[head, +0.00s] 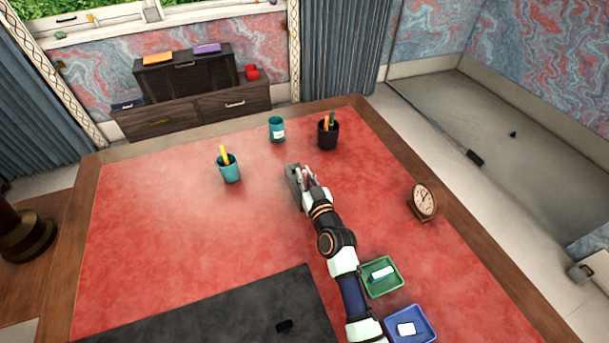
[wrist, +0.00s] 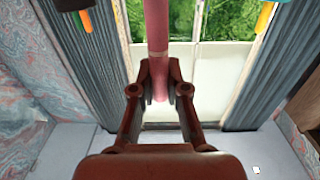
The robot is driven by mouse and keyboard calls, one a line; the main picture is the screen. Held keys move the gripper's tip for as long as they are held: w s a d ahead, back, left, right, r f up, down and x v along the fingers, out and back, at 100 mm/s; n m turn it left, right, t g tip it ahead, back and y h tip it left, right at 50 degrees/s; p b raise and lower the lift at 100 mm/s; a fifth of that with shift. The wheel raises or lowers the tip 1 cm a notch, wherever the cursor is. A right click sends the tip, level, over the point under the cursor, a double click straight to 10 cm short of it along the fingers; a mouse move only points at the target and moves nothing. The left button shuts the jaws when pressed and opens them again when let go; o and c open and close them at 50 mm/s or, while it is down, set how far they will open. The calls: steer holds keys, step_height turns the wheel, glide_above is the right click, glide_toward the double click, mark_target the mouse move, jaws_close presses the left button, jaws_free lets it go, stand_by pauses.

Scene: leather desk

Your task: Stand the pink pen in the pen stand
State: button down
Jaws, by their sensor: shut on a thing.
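My gripper (head: 305,182) is above the red desk top, in front of the cups. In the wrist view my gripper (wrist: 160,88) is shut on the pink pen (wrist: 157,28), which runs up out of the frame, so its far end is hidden. In the head view the pen is too small to make out well. Three cups could be pen stands: a teal cup (head: 229,173) with a yellow pen, a teal cup with a white label (head: 277,130) and no pen showing, and a black cup (head: 328,138) with orange and green pens.
A small clock (head: 423,202) stands on the right. A green tray (head: 382,279) and a blue tray (head: 411,326), each with a whitish item, lie at the front right. A dark mat (head: 225,322) covers the front. The left of the red top (head: 140,230) is clear.

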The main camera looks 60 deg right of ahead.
steer(key=c, duration=1.1)
jaws_free()
steer(key=v, duration=0.7)
steer(key=shift+s+a, duration=0.2)
